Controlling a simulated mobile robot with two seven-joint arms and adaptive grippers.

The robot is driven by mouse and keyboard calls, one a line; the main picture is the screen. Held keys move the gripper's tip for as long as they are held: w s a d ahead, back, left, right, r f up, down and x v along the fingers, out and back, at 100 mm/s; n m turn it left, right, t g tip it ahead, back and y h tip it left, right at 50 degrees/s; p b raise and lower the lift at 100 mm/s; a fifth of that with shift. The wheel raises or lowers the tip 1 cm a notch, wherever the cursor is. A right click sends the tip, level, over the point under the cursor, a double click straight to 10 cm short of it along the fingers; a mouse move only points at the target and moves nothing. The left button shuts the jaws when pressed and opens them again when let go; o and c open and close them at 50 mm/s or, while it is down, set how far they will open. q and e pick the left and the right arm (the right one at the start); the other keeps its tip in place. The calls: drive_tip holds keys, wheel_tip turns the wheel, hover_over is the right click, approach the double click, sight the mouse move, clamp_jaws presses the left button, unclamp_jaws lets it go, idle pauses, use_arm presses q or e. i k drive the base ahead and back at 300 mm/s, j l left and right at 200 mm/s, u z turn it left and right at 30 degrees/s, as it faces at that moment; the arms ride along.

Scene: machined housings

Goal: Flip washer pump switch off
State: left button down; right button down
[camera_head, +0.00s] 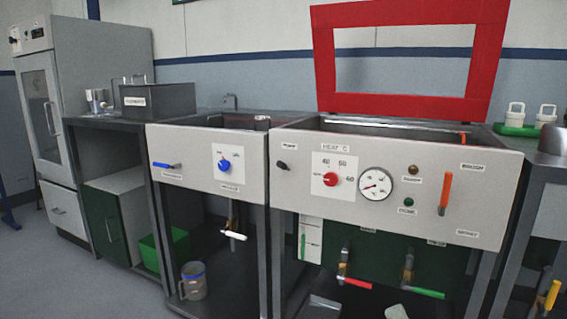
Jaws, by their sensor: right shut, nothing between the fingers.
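The pump switch (282,165) is a small dark toggle at the left end of the right-hand light-grey washer panel (345,230). A small label above it appears to read PUMP. Its setting is too small to tell. Nothing touches it. My left gripper is not in view.
The panel also has a red knob (330,180), a dial gauge (375,184) and an orange lever (445,193). A red frame lid (487,60) stands open above. Red (357,283) and green (425,293) valve handles lie below. Space before the switch is clear.

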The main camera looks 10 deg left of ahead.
sight(284, 165)
drive_tip(key=i+j, duration=0.25)
drive_tip(key=i, duration=0.2)
drive_tip(key=i+j, duration=0.25)
drive_tip(key=i, duration=0.2)
drive_tip(key=i+j+u, duration=0.1)
drive_tip(key=i+j, duration=0.15)
drive_tip(key=i, duration=0.2)
